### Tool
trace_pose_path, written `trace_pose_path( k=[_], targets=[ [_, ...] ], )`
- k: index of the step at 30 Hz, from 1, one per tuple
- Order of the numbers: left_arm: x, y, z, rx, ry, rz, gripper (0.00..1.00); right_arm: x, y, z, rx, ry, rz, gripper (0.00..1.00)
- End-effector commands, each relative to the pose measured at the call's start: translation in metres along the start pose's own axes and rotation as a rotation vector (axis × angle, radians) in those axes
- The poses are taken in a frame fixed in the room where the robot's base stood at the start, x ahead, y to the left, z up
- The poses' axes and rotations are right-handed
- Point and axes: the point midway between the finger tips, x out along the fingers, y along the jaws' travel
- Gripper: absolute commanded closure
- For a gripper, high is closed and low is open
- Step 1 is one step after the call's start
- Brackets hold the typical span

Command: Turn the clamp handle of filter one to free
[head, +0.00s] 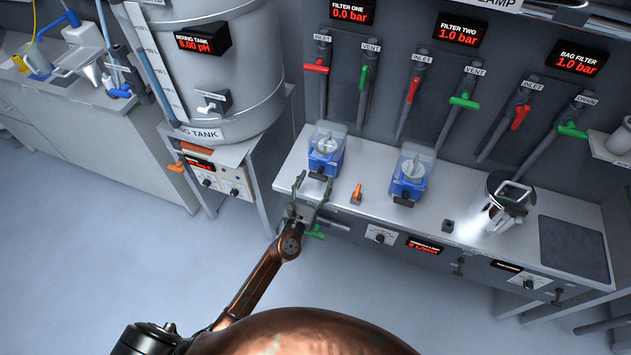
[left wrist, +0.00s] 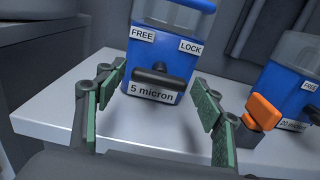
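Filter one (head: 326,150) is the left blue housing with a clear top on the bench, below the display reading 0.0 bar. In the left wrist view its blue front (left wrist: 157,60) has labels FREE at left, LOCK at right and "5 micron" below. Its black clamp handle (left wrist: 160,78) lies roughly level across the front, under and between the two labels. My left gripper (head: 311,193) is open just in front of filter one. In the left wrist view its green-padded fingers (left wrist: 152,110) stand apart, one on each side of the handle, without visible contact. My right gripper is not in view.
An orange-topped valve (head: 356,194) stands right of filter one; its orange handle (left wrist: 264,111) is close to my right-hand finger. Filter two (head: 411,175) stands further right. A green handle (head: 314,233) sits below the bench edge near my wrist. The mixing tank (head: 215,70) is at left.

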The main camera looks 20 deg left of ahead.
Motion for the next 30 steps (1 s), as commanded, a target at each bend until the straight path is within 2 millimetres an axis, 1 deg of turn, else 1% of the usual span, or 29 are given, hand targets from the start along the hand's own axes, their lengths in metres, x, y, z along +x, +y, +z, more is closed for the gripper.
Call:
trace_pose_path(
  k=[1, 2, 12, 15, 23, 30],
  targets=[
    [-0.0001, 0.0001, 0.0000, 0.000, 0.000, 0.000, 0.43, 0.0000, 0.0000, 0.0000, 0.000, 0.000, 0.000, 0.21],
    [-0.0001, 0.0001, -0.0001, 0.000, 0.000, 0.000, 0.45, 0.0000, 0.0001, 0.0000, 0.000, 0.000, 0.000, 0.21],
    [-0.0002, 0.0003, -0.0001, 0.000, 0.000, 0.000, 0.68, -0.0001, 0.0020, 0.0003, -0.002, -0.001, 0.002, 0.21],
    [-0.0002, 0.0004, -0.0001, 0.000, 0.000, 0.001, 0.74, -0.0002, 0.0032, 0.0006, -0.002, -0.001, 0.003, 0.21],
    [-0.0002, 0.0008, -0.0007, -0.033, 0.000, 0.001, 0.74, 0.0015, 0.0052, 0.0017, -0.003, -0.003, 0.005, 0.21],
    [-0.0002, 0.0010, -0.0024, -0.162, 0.001, 0.000, 0.74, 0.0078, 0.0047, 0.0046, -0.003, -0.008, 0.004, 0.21]
  ],
)
